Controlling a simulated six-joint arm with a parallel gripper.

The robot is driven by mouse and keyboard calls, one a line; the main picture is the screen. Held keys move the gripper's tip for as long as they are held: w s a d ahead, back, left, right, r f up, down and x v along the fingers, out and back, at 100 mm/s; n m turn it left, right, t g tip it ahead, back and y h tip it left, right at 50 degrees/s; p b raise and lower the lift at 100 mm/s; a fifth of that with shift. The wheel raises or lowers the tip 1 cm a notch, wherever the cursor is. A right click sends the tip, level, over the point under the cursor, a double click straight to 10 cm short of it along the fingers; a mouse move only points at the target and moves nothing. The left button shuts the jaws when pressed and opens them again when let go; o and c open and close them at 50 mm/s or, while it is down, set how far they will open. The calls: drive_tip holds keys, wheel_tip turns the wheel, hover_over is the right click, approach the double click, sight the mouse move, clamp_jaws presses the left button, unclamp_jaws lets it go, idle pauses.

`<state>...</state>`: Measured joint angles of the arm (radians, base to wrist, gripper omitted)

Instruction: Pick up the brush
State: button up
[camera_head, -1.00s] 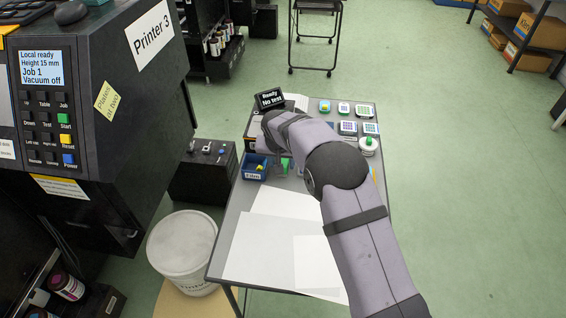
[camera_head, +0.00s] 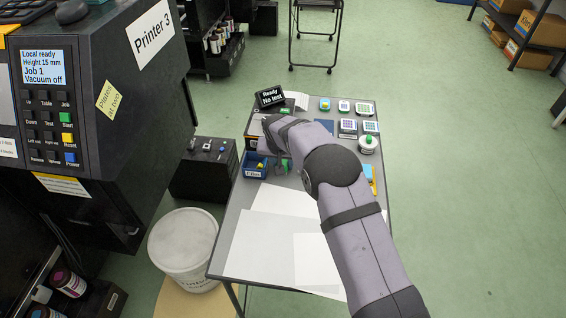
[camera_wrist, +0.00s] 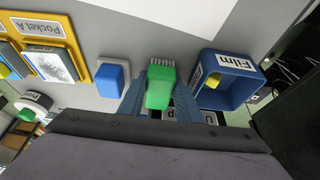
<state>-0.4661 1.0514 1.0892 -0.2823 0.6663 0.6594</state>
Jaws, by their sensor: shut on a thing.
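The brush (camera_wrist: 161,88) has a green body and a row of pale bristles at its far end. It shows in the wrist view between the two blue-grey fingers of my gripper (camera_wrist: 160,98), which is shut on it. I cannot tell whether it touches the table or hangs just above it. In the head view my arm hides most of my gripper, and only a small dark and green patch shows beside the blue Film box.
A blue Film box (camera_wrist: 230,84) stands close right of the brush in the wrist view. A blue and white block (camera_wrist: 113,78) is close left, with a yellow Pocket A tray (camera_wrist: 70,35) beyond. White sheets (camera_head: 265,245) cover the table's near part.

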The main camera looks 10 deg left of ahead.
sight(283, 161)
wheel_tip(283, 161, up, 10)
drive_tip(key=shift+b, duration=0.9)
drive_tip(key=o, duration=0.4)
drive_tip(key=shift+c, duration=1.3)
drive_tip(key=shift+d+r, duration=0.1)
drive_tip(key=w+d+r+m+p, duration=0.1)
drive_tip(key=w+d+r+p, duration=0.1)
drive_tip(key=d+r+p, duration=0.4)
drive_tip(key=s+d+m+h+p, duration=0.1)
drive_tip(key=s+d+p, duration=0.2)
drive_tip(key=d+p, duration=0.45)
drive_tip(key=shift+s+f+n+y+b, duration=0.1)
drive_tip(key=shift+f+n+y+b, duration=0.3)
drive_tip(key=shift+f, duration=1.05)
drive_tip(key=shift+f+n+y+b, duration=0.1)
drive_tip(key=shift+f+n+b, duration=0.45)
drive_tip(key=shift+f, duration=0.85)
